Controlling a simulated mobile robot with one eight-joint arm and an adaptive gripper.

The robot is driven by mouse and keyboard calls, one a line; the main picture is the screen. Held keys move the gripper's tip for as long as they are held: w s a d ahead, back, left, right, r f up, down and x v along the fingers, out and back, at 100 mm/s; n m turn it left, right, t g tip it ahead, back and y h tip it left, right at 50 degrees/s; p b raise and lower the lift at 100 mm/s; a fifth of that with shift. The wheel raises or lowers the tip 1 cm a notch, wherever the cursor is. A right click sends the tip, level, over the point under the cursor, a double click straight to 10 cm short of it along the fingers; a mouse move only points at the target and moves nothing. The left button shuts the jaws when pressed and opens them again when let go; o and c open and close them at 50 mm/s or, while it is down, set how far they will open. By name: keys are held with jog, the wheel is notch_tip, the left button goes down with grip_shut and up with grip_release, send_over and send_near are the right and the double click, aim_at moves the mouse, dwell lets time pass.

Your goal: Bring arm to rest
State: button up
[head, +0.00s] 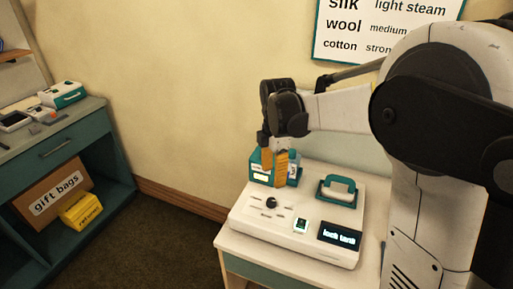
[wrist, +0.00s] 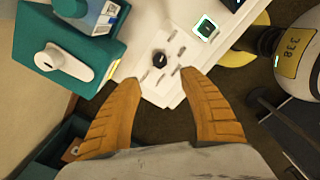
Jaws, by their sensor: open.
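My gripper (head: 281,165) is in the air above the back left part of a white steam console (head: 268,224) on a small white table. In the wrist view my gripper (wrist: 160,112) shows two orange fingers spread apart with nothing between them. The console has a black knob (head: 271,202), a small lit button, a dark display and a teal handle (head: 338,190). In the wrist view the knob (wrist: 160,60) lies beyond the fingertips. A teal and white box (head: 262,168) stands behind my gripper and is partly hidden by it.
A teal cabinet (head: 60,140) at the left holds small devices on top. A gift bags carton (head: 55,192) and a yellow box (head: 81,211) sit on its lower shelf. A steam chart (head: 385,30) hangs on the wall. Bare floor (head: 160,240) lies between cabinet and table.

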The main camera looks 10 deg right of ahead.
jog(key=shift+r, duration=0.1)
jog(key=s+r+m+t, duration=0.2)
jog(key=s+m+t, duration=0.1)
jog(key=s+m, duration=0.7)
jog(key=s+r+m+t, duration=0.3)
jog(key=s+m+t, duration=0.1)
jog(key=s+m, duration=0.6)
jog(key=shift+r, duration=0.15)
